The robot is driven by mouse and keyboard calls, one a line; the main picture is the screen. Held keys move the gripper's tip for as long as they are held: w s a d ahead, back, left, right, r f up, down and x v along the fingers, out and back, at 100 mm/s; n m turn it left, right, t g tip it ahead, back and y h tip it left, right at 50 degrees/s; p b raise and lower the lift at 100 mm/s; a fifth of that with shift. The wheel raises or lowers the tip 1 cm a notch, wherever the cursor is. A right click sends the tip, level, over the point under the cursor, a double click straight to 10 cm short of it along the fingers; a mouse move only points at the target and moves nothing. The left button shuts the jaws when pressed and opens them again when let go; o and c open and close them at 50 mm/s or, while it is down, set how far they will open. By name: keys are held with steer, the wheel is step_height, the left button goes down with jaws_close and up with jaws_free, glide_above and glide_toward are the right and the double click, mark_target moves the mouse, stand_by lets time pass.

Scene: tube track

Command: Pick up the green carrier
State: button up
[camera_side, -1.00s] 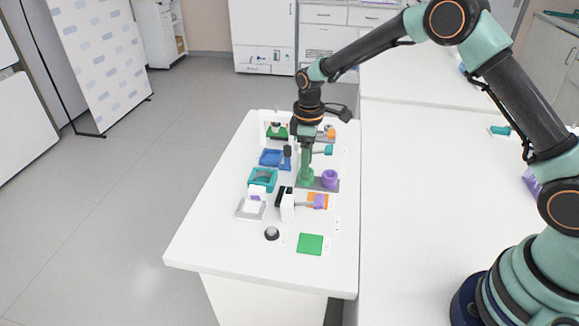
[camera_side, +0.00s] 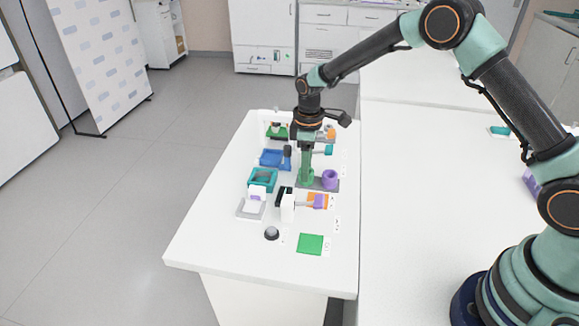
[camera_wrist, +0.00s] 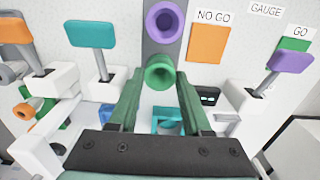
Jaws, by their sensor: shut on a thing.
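The green carrier (camera_side: 306,176) stands upright on a grey strip (camera_side: 318,187) in the side view. In the wrist view its round, hollow green end (camera_wrist: 160,72) shows between my fingers. My gripper (camera_side: 306,152) points down over it and is shut on it. The lower part of the carrier's contact with the strip is hard to make out. A purple carrier (camera_side: 330,177) stands on the same strip, just right of the green one. It also shows in the wrist view (camera_wrist: 165,21), beyond the green one.
Left of the strip are a blue tray (camera_side: 265,158) and a teal tray (camera_side: 253,185). A white block with a purple paddle (camera_wrist: 291,62) stands near an orange NO GO pad (camera_wrist: 210,46). A green pad (camera_side: 310,244) and dark knob (camera_side: 271,234) lie at the front.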

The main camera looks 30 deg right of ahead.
steer(key=shift+r, duration=2.7)
